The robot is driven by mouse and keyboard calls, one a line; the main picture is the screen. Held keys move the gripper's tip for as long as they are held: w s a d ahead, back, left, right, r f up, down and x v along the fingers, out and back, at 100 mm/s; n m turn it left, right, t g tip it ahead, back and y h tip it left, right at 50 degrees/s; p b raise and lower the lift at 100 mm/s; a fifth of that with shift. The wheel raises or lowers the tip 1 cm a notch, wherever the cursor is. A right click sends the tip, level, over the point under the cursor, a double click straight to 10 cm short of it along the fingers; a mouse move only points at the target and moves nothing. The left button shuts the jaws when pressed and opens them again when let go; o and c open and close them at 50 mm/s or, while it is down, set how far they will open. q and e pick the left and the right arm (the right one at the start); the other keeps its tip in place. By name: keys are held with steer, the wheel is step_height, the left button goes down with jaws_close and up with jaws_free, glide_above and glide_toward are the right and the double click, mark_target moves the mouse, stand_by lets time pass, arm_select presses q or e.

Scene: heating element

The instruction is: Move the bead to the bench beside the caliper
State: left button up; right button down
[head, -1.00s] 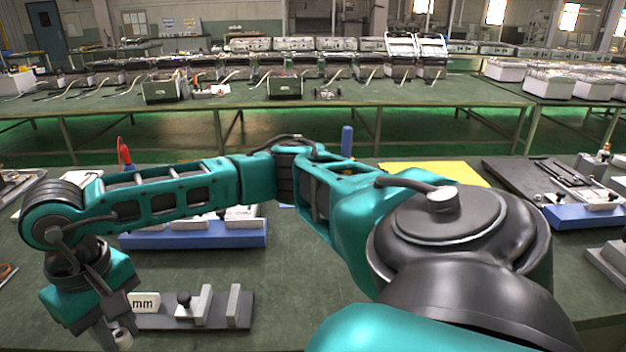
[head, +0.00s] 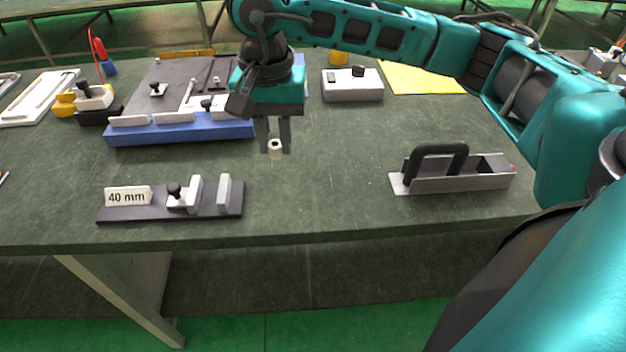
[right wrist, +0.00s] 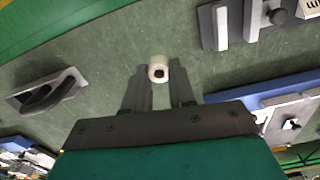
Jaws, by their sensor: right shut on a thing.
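The bead (head: 275,149) is a small whitish ring with a dark hole. My right gripper (head: 274,138) is shut on it, fingers pointing down, over the bench (head: 330,200). The right wrist view shows the bead (right wrist: 158,69) between the fingertips (right wrist: 160,88). I cannot tell if the bead touches the bench. A dark-based gauge with two light jaws and a "40 mm" label (head: 128,196), which looks like the caliper, lies left and nearer the front edge. It shows partly in the right wrist view (right wrist: 222,25). My left gripper is out of view.
A blue-edged fixture (head: 180,133) with a dark plate stands behind left. A grey block (head: 352,86) is behind right. A metal holder with a black handle (head: 455,175) stands at the right. Bench between gauge and holder is clear. The front edge (head: 330,240) is close.

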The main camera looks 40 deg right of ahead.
steer(key=d+r+m+b, duration=0.1)
steer(key=d+r+m, duration=0.45)
steer(key=m, duration=0.85)
steer(key=m+b, duration=0.3)
steer(key=b, duration=0.1)
glide_above(307, 194)
step_height(307, 194, down, 14)
steer(key=shift+f, duration=0.15)
step_height(307, 194, down, 4)
steer(key=shift+f, duration=0.2)
steer(key=c, duration=1.4)
jaws_free()
steer(key=shift+f, duration=0.15)
steer(key=o, duration=0.5)
steer(key=shift+c, duration=0.2)
